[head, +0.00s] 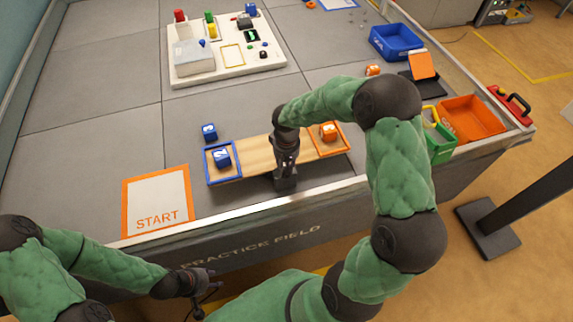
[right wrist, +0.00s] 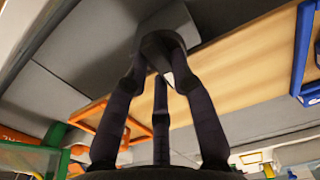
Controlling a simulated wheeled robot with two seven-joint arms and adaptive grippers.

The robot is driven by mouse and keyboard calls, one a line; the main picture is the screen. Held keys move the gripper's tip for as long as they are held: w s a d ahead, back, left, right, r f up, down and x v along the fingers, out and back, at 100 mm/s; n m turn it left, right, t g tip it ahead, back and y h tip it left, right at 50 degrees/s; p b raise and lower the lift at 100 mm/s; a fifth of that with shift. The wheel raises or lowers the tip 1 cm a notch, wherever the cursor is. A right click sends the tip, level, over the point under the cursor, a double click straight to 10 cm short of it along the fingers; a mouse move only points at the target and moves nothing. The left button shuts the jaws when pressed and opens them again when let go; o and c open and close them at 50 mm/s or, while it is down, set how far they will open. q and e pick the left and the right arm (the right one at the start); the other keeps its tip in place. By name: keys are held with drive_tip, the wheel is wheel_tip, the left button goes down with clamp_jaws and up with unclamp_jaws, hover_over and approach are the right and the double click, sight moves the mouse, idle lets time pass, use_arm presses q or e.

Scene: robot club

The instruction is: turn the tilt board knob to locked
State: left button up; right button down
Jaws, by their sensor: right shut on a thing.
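The tilt board (head: 261,156) is a wooden plank with a blue-framed tray (head: 209,176) at its left end and an orange-framed tray (head: 344,149) at its right end. A blue cube (head: 221,155) sits in the blue tray and an orange cube (head: 328,131) in the orange one. My right gripper (head: 286,180) points down at the board's front middle, shut on the knob. In the right wrist view the fingers close around the dark knob (right wrist: 163,47), with a pale mark visible; its setting cannot be read. My left gripper (head: 203,283) hangs open and empty below the table's front edge.
Another blue cube (head: 209,131) lies behind the blue tray. A green bin (head: 440,146), orange bin (head: 470,119) and blue bin (head: 396,42) stand at right. The START mat (head: 157,202) lies front left.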

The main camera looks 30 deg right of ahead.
sight(287, 167)
idle(0.3)
drive_tip(key=c, duration=1)
unclamp_jaws()
drive_tip(key=shift+c, duration=0.2)
wheel_tip(287, 167, up, 12)
drive_tip(key=shift+f, duration=0.1)
